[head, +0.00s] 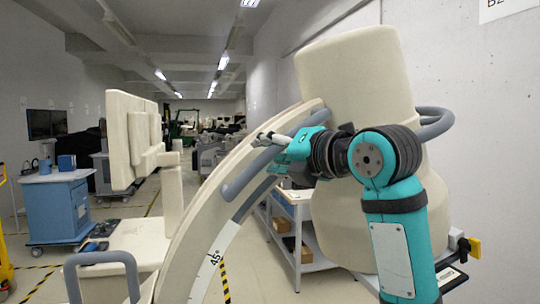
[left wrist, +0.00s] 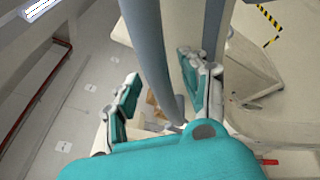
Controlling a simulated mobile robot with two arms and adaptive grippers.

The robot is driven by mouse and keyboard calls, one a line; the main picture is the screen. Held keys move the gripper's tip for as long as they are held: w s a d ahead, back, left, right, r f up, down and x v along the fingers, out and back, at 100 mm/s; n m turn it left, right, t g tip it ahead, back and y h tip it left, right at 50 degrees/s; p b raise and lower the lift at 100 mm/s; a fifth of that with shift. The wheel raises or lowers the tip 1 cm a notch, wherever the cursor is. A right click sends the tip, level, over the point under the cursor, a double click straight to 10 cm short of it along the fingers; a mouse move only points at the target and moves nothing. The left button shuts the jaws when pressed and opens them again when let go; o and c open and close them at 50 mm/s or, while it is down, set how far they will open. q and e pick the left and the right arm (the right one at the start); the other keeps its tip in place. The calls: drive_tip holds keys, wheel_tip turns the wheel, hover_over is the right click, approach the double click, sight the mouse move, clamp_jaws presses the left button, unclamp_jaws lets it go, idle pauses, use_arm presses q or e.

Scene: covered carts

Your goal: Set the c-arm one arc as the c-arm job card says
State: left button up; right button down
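The c-arm's beige arc (head: 205,205) curves up from the bottom centre to the large beige housing (head: 355,90). A pale scale strip on it reads 45° (head: 214,258). A grey-blue handle bar (head: 240,180) runs along the arc. My left gripper (head: 274,152) is at the upper part of this bar. In the left wrist view, the two teal fingers of my left gripper (left wrist: 160,92) stand apart, with the grey bar (left wrist: 152,50) passing between them. A gap shows on the left finger's side; contact with the right finger is unclear. My right gripper and a readable job card are not in view.
A beige panel unit (head: 130,140) stands left of the arc, with a grey loop handle (head: 102,260) in front. A blue cart (head: 55,205) stands further left. A white shelf cart (head: 298,235) is behind the arc. A wall closes off the right side.

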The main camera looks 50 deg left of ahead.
use_arm(q)
drive_tip(key=shift+s+a+f, duration=0.1)
drive_tip(key=shift+s+a, duration=0.05)
drive_tip(key=shift+a, duration=0.15)
drive_tip(key=d, duration=0.7)
drive_tip(key=shift+d+r, duration=0.4)
drive_tip(key=shift+a, duration=0.1)
idle(0.4)
